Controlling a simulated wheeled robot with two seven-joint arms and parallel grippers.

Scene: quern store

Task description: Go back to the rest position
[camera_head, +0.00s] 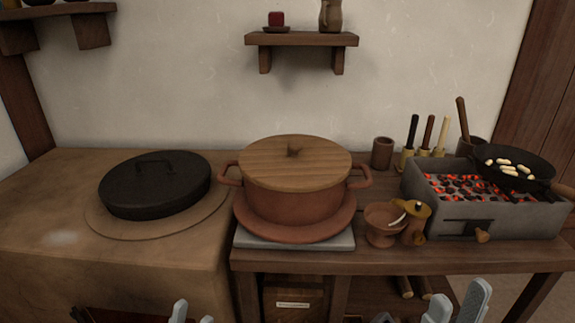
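My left gripper (192,314) shows only as grey fingertips at the bottom edge, in front of the stove counter. Its two tips stand apart with nothing seen between them. My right gripper (430,310) shows at the bottom edge right of the middle, in front of the table's lower shelf. Its grey fingers stand apart, and no held thing shows. The rest of both grippers is cut off by the frame.
A lidded clay pot (292,205) stands on the wooden table (375,262). A black lid (155,185) lies on the clay counter (50,190) at left. A brazier (425,205) with glowing coals and a black pan (515,178) is at right. A small bowl (382,218) stands between.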

